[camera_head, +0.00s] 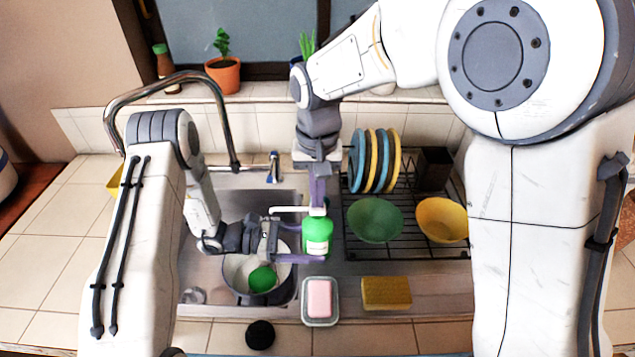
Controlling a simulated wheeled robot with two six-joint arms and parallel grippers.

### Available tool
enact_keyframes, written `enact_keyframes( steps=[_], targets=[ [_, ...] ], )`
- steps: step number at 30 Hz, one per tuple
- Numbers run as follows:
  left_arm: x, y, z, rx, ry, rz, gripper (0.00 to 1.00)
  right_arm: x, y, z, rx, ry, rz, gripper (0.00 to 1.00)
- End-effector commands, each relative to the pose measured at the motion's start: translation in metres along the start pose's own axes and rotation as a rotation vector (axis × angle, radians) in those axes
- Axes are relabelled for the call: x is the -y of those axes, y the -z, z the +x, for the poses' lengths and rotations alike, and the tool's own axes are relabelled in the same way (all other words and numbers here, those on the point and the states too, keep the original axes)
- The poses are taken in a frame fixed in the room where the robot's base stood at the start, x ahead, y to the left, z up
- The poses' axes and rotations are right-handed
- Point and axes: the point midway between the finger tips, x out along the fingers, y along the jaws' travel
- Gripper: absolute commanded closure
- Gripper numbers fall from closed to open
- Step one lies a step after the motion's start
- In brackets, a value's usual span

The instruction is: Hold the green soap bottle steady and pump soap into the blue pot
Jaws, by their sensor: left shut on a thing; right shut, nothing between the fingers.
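The green soap bottle (317,233) stands upright, with a white pump head (290,209) whose spout points left. My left gripper (310,241) comes from the left and is shut on the bottle's body. My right gripper (318,195) points straight down above the bottle, shut and empty, its fingertips at the top of the pump; I cannot tell whether they touch it. The pot (234,271), pale inside and dark outside, sits in the sink to the lower left of the bottle. A round green thing (262,279) lies in it. My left gripper partly hides the pot.
A dish rack (410,244) with upright plates, a green bowl (375,220) and a yellow bowl (442,219) stands right of the sink. A pink soap dish (319,301) and a yellow sponge (386,292) lie in front. The faucet (176,78) arches behind my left arm.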

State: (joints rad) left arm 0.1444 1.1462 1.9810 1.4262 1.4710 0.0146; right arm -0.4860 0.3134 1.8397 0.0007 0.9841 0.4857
Motion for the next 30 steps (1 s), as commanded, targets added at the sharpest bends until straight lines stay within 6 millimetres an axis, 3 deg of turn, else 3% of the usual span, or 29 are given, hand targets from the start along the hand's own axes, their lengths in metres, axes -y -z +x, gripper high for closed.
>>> enact_keyframes(
  steps=[5,15,21,30],
  targets=[
    [0.001,0.000,0.000,0.004,0.002,0.001,0.47,-0.001,-0.001,-0.011,0.004,-0.002,0.000,1.00],
    [0.000,0.000,0.000,0.002,0.001,0.001,0.47,0.000,0.001,-0.089,-0.005,0.002,0.000,1.00],
    [0.000,0.000,0.000,0.002,0.001,0.001,0.47,0.000,0.001,-0.124,-0.003,0.001,0.000,1.00],
    [0.000,0.000,0.000,0.001,0.001,0.001,0.47,0.000,0.000,-0.141,-0.001,0.000,0.000,1.00]
  ],
)
